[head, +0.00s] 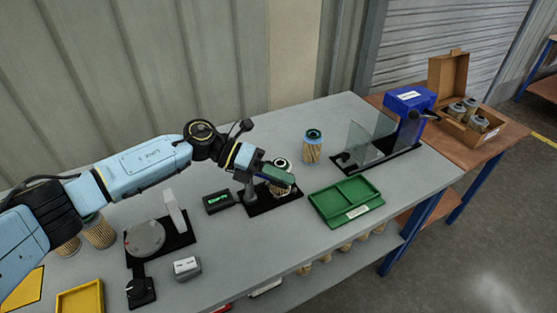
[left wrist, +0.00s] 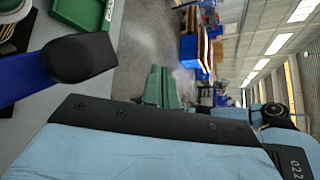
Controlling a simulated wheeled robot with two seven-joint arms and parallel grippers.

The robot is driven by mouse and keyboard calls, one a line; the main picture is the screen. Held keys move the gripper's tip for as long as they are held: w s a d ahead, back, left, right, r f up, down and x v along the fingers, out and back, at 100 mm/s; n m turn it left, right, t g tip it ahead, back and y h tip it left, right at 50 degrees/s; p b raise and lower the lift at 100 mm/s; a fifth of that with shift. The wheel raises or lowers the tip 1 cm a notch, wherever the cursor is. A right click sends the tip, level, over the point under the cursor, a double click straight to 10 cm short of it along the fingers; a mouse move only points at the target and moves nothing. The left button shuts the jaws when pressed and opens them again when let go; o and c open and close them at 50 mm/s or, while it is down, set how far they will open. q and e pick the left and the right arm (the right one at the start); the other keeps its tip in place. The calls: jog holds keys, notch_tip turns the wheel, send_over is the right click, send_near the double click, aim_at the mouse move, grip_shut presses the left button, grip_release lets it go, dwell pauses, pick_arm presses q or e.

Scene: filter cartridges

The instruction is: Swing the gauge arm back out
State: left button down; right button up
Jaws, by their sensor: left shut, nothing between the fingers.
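My left gripper (head: 284,177) is shut and empty at the gauge stand, beside and partly in front of a filter cartridge (head: 282,164). The cartridge stands upright on the stand's black base (head: 259,209). The grey post (head: 248,190) stands left of the cartridge; my gripper hides most of what is at its top, so the gauge arm's angle cannot be told in the head view. In the left wrist view a blue bar (left wrist: 24,80) with a black rounded end (left wrist: 80,58) reaches in from the left; I cannot tell whether it is the gauge arm. My right gripper is not in view.
A black box with a green display (head: 218,202) is left of the stand. A green tray (head: 346,202) lies to the right, and another cartridge (head: 312,147) stands behind. A clear-screened blue press (head: 409,101) stands at the right end. A round-plate fixture (head: 146,238) is at left.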

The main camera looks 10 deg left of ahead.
pick_arm(q)
jog(key=w+m+y, duration=0.1)
jog(key=m+y, duration=0.2)
jog(key=m, duration=0.5)
jog(key=w+r+m+t+y, duration=0.1)
jog(key=w+m+y, duration=0.1)
jog(key=m, duration=0.6)
jog(key=w+r+m+y+b, duration=0.1)
jog(key=m+y, duration=0.3)
jog(key=m, duration=0.4)
jog(key=shift+w+r+m+t, duration=0.2)
jog(key=shift+w+m+t, duration=0.1)
jog(key=shift+w+t, duration=0.15)
jog(key=w+a+r+m+t+y, duration=0.2)
jog(key=w+r+m+t+y, duration=0.15)
jog(key=m, duration=0.45)
jog(key=shift+g, duration=0.5)
jog(key=x, duration=0.9)
jog(key=shift+w+d, duration=0.3)
jog(key=shift+w, duration=0.1)
jog(key=shift+s+a+p, duration=0.2)
jog(key=shift+s+p, duration=0.25)
jog(key=shift+s, duration=0.1)
jog(key=shift+s+a+p, duration=0.25)
jog(key=shift+s+p, duration=0.05)
jog(key=shift+s, duration=0.35)
jog(key=shift+s+a+p, duration=0.2)
jog(key=shift+s+p, duration=0.05)
jog(key=shift+s, duration=0.4)
